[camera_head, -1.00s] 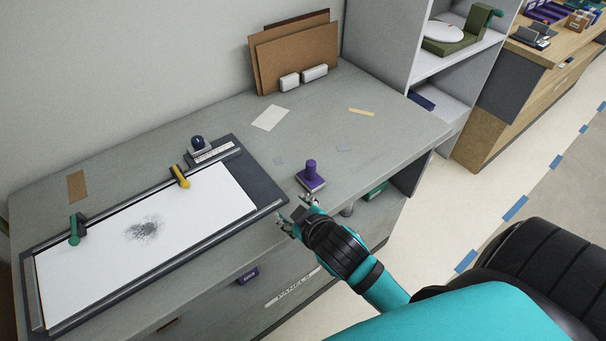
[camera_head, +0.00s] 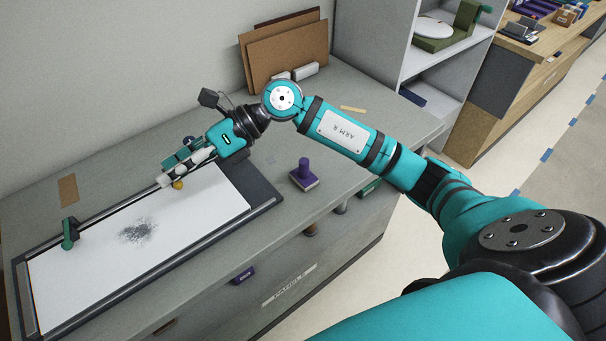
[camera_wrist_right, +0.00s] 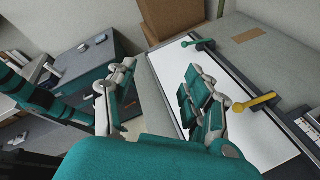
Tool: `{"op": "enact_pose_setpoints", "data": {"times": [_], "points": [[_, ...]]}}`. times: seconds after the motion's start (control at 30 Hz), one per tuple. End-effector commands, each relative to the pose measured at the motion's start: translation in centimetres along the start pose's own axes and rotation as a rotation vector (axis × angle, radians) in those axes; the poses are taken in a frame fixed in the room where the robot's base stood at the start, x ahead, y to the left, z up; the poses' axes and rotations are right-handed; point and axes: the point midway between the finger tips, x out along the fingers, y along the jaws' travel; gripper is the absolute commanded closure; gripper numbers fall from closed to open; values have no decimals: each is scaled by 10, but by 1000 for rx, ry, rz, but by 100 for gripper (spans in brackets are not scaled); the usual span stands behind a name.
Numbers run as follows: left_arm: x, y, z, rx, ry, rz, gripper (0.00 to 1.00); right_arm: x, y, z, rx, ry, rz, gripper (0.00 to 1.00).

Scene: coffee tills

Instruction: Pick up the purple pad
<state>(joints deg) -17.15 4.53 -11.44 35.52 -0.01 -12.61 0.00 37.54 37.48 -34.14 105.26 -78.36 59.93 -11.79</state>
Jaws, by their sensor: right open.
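A purple piece with an upright round handle on a flat square base (camera_head: 304,176) stands on the grey desk, right of the drawing board. My right gripper (camera_head: 172,170) is open and empty, above the board's far edge, left of and apart from the handled purple piece. Its spread fingers show in the right wrist view (camera_wrist_right: 158,85), over the white sheet. No purple thing shows clearly there. My left gripper is not in view.
The drawing board's white sheet (camera_head: 90,260) has a dark smudge. A green clamp (camera_head: 69,234) and a yellow clamp (camera_head: 178,185) sit on its far edge. Brown boards (camera_head: 285,60) lean at the wall. Desk around the handled purple piece is mostly clear.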

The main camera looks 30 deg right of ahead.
Motion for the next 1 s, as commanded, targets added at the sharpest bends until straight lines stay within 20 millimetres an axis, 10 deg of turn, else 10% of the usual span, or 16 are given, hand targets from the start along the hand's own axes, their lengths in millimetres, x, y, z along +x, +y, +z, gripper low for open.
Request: {"op": "enact_pose_setpoints", "data": {"times": [0.2,0.47,1.0], "points": [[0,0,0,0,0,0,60,-115,-85,-42,-140,605,-390,48],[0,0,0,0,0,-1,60,-242,-107,-50,-40,978,-665,48],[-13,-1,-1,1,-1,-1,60,-226,-151,-119,-15,1019,-685,48]]}}
